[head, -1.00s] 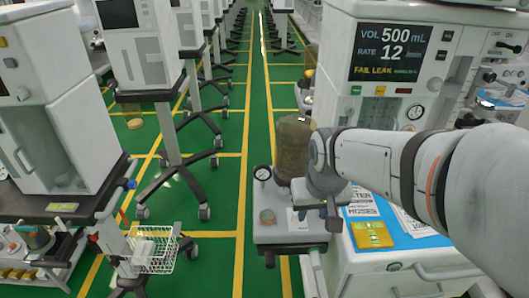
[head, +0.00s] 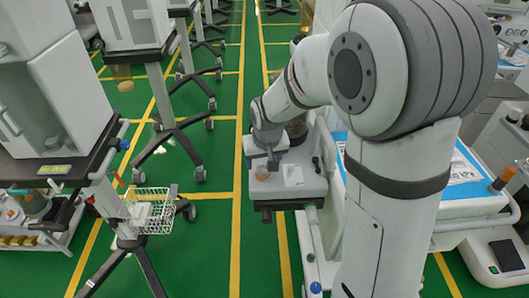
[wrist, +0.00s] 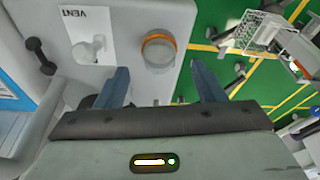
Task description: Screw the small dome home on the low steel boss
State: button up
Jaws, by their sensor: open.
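A small clear dome with an orange ring (wrist: 160,48) stands on the pale cart top in the wrist view. It also shows in the head view (head: 262,173), near the top's left edge. My gripper (wrist: 158,70) is open, its two blue-grey fingers apart on either side of the dome's lower edge in the picture, nothing held between them. A pale stub with a rounded head (wrist: 88,50) stands beside the VENT label; I cannot tell whether it is the low steel boss. In the head view my arm hides part of the cart top.
A black knob (wrist: 40,58) sticks up left of the label. A white wire basket (head: 150,210) is on a stand to the left, across green floor. A blue-covered cart top (head: 465,170) lies to the right.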

jog(key=shift+x, duration=1.3)
jog(key=shift+c, duration=0.3)
jog(key=c, duration=1.1)
jog(key=m+h, duration=0.1)
jog(key=m, duration=0.4)
jog(key=shift+a, duration=0.1)
jog(key=m+h, duration=0.1)
jog(key=m, duration=0.3)
jog(key=shift+a, duration=0.1)
jog(key=m+g+h, duration=0.1)
jog(key=m, duration=0.3)
jog(key=shift+w+m, duration=0.1)
jog(key=shift+m, duration=0.3)
jog(key=m+g, duration=0.1)
jog(key=m, duration=0.4)
jog(key=shift+w+g+h, duration=0.1)
jog(key=shift+g+h, duration=0.3)
jog(key=o, duration=1.1)
jog(key=shift+o, duration=0.2)
